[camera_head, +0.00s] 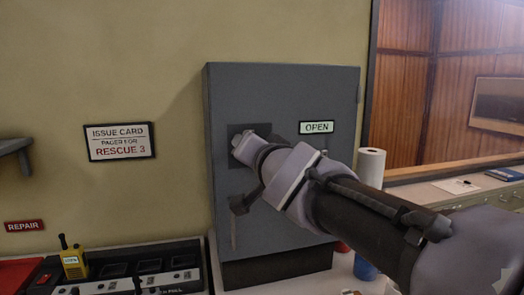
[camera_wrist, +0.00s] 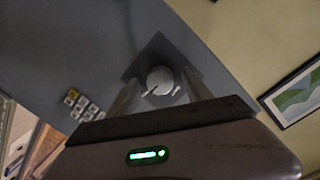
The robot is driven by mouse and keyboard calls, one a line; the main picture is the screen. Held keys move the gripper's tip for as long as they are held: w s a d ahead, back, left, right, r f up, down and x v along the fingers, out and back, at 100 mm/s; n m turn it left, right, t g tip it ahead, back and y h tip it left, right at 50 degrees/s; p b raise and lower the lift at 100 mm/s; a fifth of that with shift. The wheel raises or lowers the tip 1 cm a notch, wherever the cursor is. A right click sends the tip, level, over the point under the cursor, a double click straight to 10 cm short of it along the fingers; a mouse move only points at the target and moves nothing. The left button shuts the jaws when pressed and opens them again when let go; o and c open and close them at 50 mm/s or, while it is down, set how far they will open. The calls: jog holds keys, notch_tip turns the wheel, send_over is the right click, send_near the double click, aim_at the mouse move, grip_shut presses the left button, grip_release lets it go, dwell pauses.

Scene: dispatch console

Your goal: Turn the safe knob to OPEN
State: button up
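The grey safe (camera_head: 340,185) stands against the wall, with a green-lettered OPEN sign (camera_head: 317,127) on its front. In the wrist view, the round grey safe knob (camera_wrist: 160,78) sits on a dark square plate (camera_wrist: 158,50) that looks like a diamond from here. A short dark mark and a pale mark show near the knob's lower edge. My gripper (camera_wrist: 160,82) is open, with one finger on each side of the knob and visible gaps between them. In the head view my gripper (camera_head: 243,143) is at the plate and hides the knob.
Small keypad buttons (camera_wrist: 84,104) are on the safe. A console with a yellow radio (camera_head: 73,263) stands at lower left. A paper towel roll (camera_head: 371,167) and a blue cup (camera_head: 364,268) stand right of the safe. An issue card sign (camera_head: 119,141) hangs on the wall.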

jog(key=r+p+v, duration=0.1)
jog(key=p+v, duration=0.7)
jog(key=v, duration=0.9)
jog(key=s+d+f+g+h, duration=0.1)
jog(key=s+d+f+g, duration=0.1)
jog(key=s+f, duration=0.3)
jog(key=s+d+f+g, duration=0.3)
jog(key=s+f+g, duration=0.2)
jog(key=f, duration=0.5)
jog(key=s+d+f+g+h, duration=0.1)
jog(key=s+d+f+g, duration=0.2)
jog(key=s+f, duration=0.2)
notch_tip(320, 180, down, 4)
jog(key=shift+r+m+h+b, duration=0.15)
jog(key=shift+m+h+b, duration=0.15)
jog(key=shift+b, duration=0.05)
jog(key=shift+w, duration=0.1)
